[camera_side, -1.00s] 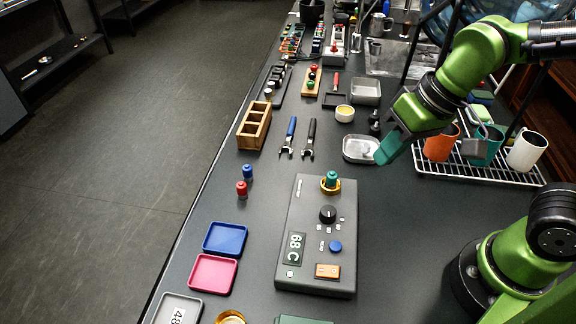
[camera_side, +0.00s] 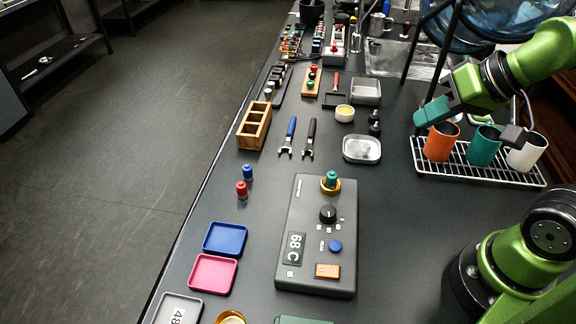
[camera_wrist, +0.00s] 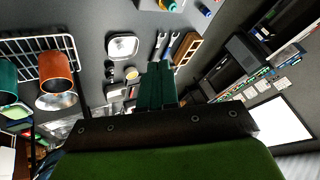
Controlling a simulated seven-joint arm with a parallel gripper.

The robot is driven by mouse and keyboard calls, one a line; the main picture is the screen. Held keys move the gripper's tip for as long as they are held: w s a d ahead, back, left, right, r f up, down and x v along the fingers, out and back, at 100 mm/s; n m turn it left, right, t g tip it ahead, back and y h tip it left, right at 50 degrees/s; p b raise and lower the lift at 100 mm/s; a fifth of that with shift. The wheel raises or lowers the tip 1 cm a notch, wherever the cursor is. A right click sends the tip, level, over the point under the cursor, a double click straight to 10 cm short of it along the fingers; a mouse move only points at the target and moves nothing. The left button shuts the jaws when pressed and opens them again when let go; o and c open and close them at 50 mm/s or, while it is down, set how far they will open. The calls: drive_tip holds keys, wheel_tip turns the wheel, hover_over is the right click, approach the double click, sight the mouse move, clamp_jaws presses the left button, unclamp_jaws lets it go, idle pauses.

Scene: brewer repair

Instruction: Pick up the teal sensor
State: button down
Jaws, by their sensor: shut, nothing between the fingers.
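The teal sensor (camera_side: 332,178) stands upright in a brass-coloured ring on top of the grey brewer control box (camera_side: 316,240), at the box's far end in the side view. My gripper (camera_side: 418,119) is well to the right of and beyond the sensor, raised above the counter beside the cup rack. Its teal fingers are shut and empty. In the wrist view the closed fingers (camera_wrist: 157,72) point out over the counter.
An orange cup (camera_side: 440,142), a teal cup (camera_side: 484,146) and a white cup (camera_side: 526,151) sit on a wire rack (camera_side: 478,176) close to my gripper. Red (camera_side: 241,189) and blue (camera_side: 247,172) pieces stand left of the box. The counter right of the box is clear.

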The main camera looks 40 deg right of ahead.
idle(0.3)
drive_tip(key=c, duration=0.8)
unclamp_jaws()
drive_tip(key=n+g+h, duration=0.2)
drive_tip(key=n+g, duration=0.2)
drive_tip(key=g, duration=0.1)
hover_over(332, 175)
drive_tip(key=f, duration=1.2)
drive_tip(key=shift+s+a+f, duration=0.1)
drive_tip(key=shift+s+f, duration=0.2)
drive_tip(key=shift+s, duration=0.1)
drive_tip(key=shift+w+f, duration=0.15)
drive_tip(key=shift+f, duration=1.15)
drive_tip(key=shift+w+f, duration=0.15)
drive_tip(key=shift+f, duration=1.1)
